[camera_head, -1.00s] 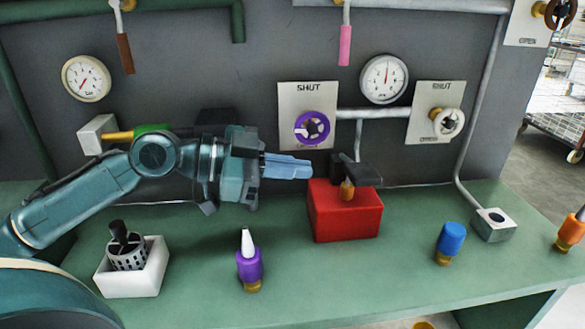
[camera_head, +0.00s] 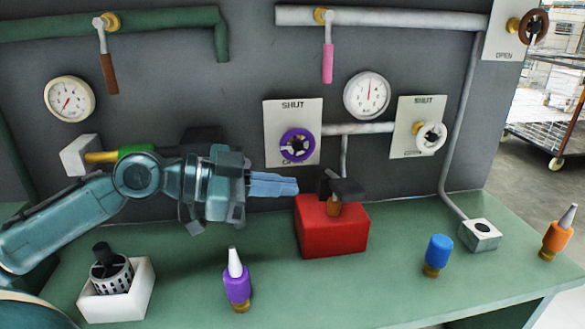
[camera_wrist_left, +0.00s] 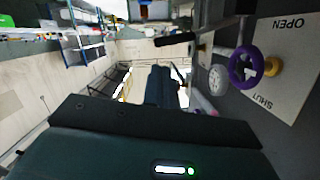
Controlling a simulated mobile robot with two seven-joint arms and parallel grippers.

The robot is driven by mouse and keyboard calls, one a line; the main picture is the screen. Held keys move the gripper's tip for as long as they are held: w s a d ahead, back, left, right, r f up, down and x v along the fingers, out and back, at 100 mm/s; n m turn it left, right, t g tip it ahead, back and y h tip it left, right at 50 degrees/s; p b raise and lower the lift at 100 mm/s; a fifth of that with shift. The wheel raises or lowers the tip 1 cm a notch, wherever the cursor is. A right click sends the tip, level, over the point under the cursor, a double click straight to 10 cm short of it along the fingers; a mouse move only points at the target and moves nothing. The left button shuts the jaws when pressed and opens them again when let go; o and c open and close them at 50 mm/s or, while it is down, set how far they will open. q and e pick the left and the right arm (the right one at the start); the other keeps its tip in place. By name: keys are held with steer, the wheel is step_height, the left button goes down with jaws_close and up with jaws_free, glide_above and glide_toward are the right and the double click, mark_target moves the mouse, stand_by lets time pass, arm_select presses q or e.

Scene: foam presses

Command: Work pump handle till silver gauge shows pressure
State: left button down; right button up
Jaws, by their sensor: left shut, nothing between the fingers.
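The red pump block (camera_head: 330,228) stands on the green bench, with a brass post and a black handle (camera_head: 346,188) on top. My left gripper (camera_head: 296,187) is shut and empty, pointing right, with its blue fingertips just left of the handle; a small gap seems to separate them. In the left wrist view the shut fingers (camera_wrist_left: 163,85) show below a black bar-shaped handle (camera_wrist_left: 175,39). The silver-rimmed gauge (camera_head: 367,95) is on the grey panel behind, its needle pointing about straight up. My right gripper is not in view.
A cream gauge (camera_head: 69,99), purple valve wheel (camera_head: 297,145) and white valve wheel (camera_head: 431,137) are on the panel. A purple bottle (camera_head: 237,282), white holder (camera_head: 117,292), blue-capped bottle (camera_head: 437,255) and grey block (camera_head: 480,234) stand on the bench. Bench right of the pump is partly clear.

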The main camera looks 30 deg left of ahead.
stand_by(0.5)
arm_select(q)
steer(key=w+a+r+n+g+p, duration=0.1)
steer(key=w+a+r+n, duration=0.1)
steer(key=r, duration=0.3)
steer(key=shift+w+r+n+h, duration=0.15)
steer(key=shift+w+n+h, duration=0.25)
steer(key=shift+w+n, duration=0.4)
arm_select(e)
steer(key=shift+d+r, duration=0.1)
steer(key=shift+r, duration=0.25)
arm_select(q)
steer(key=p, duration=0.4)
glide_above(336, 187)
steer(key=f, duration=0.2)
step_height(336, 187, down, 4)
steer(key=shift+a+r, duration=0.1)
steer(key=shift+r, duration=0.15)
steer(key=shift+f, duration=0.45)
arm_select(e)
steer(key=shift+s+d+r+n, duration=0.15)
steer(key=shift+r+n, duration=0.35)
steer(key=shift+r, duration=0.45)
